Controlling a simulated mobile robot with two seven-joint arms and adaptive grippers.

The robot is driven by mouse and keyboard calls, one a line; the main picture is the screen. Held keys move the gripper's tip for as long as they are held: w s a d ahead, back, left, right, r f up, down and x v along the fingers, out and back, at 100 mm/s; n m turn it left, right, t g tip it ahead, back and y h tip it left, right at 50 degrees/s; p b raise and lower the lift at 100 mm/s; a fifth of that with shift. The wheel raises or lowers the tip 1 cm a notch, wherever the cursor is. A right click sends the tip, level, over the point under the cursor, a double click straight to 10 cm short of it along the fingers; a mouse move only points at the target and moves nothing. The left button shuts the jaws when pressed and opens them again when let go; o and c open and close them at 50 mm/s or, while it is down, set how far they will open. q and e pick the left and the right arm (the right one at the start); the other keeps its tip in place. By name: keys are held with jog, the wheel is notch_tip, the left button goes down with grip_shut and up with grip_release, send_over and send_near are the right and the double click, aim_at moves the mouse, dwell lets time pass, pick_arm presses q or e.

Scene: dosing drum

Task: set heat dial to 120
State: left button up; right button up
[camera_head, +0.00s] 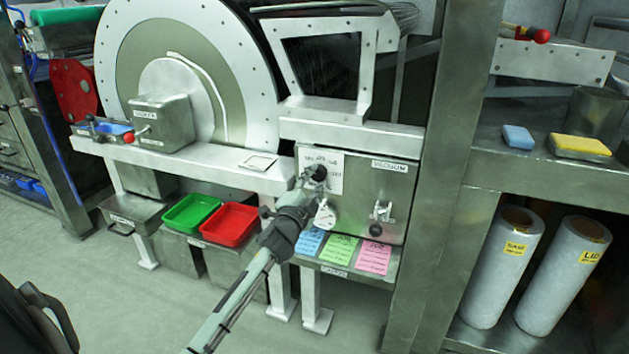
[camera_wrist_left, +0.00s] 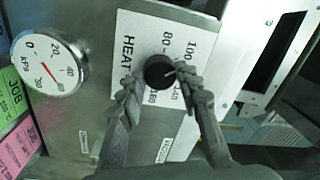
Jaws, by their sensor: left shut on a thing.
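The heat dial is a round black knob (camera_wrist_left: 158,72) on a white label (camera_wrist_left: 150,30) marked HEAT in the left wrist view. It also shows as a dark knob in the head view (camera_head: 319,172). My left gripper (camera_wrist_left: 161,82) has a finger on each side of the knob and is shut on it; in the head view it reaches the panel (camera_head: 312,181). A pale mark on the knob points right, between the 100 and the 140. The number there is hidden behind a finger. My right gripper is not in view.
A round gauge (camera_wrist_left: 48,62) sits beside the label. The steel VACUUM box (camera_head: 375,185) carries the dial. Below it lie blue, green (camera_head: 340,250) and pink cards. Green (camera_head: 192,212) and red (camera_head: 230,224) trays stand left of my arm. A steel post (camera_head: 455,150) rises to the right.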

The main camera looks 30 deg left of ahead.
pick_arm(q)
jog(key=m, duration=0.7)
jog(key=shift+h, duration=0.3)
jog(key=shift+a+m, duration=0.1)
jog(key=shift+m, duration=0.3)
jog(key=o, duration=1.2)
jog(key=v, duration=1.2)
jog(key=shift+a+f, duration=0.1)
jog(key=shift+f, duration=0.1)
